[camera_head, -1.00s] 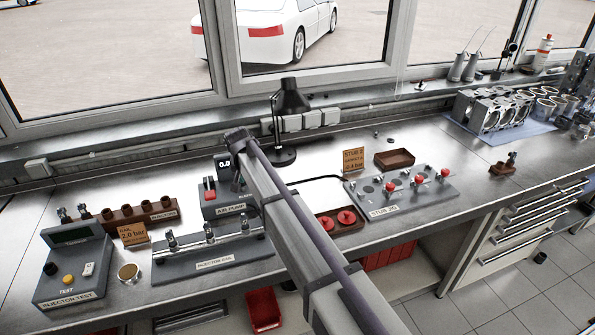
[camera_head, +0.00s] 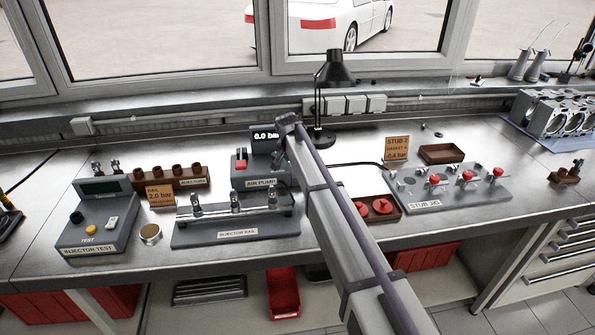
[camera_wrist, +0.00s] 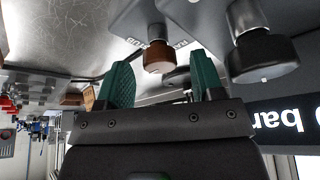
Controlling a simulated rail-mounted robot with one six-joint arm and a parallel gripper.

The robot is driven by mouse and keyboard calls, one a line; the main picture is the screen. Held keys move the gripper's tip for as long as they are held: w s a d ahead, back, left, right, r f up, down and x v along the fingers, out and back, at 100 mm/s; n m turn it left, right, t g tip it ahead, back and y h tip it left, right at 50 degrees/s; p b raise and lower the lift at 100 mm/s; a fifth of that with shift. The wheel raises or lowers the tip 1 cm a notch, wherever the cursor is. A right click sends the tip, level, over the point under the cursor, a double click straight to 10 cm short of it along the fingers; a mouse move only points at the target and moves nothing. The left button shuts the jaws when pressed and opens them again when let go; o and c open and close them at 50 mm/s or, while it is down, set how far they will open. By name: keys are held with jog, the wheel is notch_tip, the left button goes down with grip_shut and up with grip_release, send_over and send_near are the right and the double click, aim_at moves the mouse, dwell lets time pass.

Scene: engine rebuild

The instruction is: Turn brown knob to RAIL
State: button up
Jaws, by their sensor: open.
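The brown knob (camera_wrist: 158,58) shows in the wrist view, sticking out of a grey housing (camera_wrist: 140,22) that appears upside down. My gripper (camera_wrist: 159,74) is open, its two green fingers pointing towards the knob. The knob appears between the fingertips; I cannot tell whether they touch it. The knob's pointer and setting are not readable. In the head view the air pump (camera_head: 259,184) carries a display (camera_head: 265,135) reading 0.0 bar. My arm hides the pump's right side, and neither the brown knob nor my gripper's fingers can be made out there.
A larger black knob (camera_wrist: 262,58) sits close to the right finger in the wrist view. The injector rail (camera_head: 236,232) stands in front of the pump. A black lamp (camera_head: 336,75) stands behind. A red-capped tray (camera_head: 378,208) lies to the right.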

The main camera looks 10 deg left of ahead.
jog(key=shift+w+f, duration=0.1)
jog(key=shift+f, duration=0.15)
jog(key=shift+c, duration=0.4)
jog(key=c, duration=0.8)
jog(key=shift+c, duration=0.2)
